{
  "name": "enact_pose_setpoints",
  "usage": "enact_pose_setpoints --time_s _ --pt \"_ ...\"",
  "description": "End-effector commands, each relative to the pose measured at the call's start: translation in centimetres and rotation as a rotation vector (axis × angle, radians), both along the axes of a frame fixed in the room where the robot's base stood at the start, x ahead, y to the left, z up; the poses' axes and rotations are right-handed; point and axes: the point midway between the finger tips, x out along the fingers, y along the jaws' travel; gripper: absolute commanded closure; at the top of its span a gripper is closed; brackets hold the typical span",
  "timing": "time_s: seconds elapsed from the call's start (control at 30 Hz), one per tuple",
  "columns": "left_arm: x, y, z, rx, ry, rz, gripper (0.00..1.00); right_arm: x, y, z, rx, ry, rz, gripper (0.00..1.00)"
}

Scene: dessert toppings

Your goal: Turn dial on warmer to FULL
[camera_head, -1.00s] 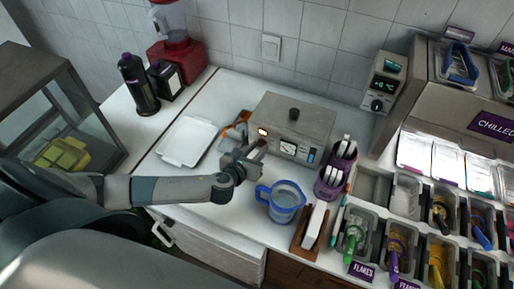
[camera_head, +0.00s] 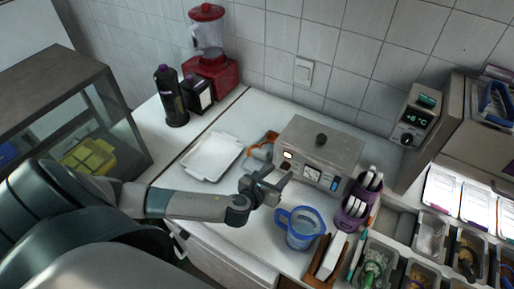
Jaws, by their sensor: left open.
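The warmer (camera_head: 326,142) is a grey metal box with a black knob on its lid, standing at the back of the white counter. My left gripper (camera_head: 279,182) is open, just in front of the lower left part of the panel. I cannot tell whether it touches the dial. My right gripper is not in view.
A blue jug (camera_head: 300,228) stands close in front of the warmer. A purple holder (camera_head: 353,213) is at its right, and a white tray (camera_head: 212,158) lies to the left. A red blender (camera_head: 212,72) and dark bottles (camera_head: 171,97) stand further back.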

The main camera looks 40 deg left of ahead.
Motion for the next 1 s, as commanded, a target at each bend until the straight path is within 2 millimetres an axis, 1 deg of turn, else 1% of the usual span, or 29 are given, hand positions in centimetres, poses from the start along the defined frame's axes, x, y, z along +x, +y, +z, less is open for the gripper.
enact_pose_setpoints --time_s 0.17,0.7,0.83,1.0 --pt "-2.5 0.0 0.7 0.0 0.002 -0.002 0.55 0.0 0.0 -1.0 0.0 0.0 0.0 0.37" --pt "-11.6 -0.1 4.4 -0.001 0.003 -0.002 0.55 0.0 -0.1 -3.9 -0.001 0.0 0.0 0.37" --pt "-13.1 -0.2 5.1 -0.001 0.002 -0.002 0.55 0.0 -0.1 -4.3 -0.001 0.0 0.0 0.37" --pt "-14.1 -0.1 5.7 0.001 0.001 0.0 0.55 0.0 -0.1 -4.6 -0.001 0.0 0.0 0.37"
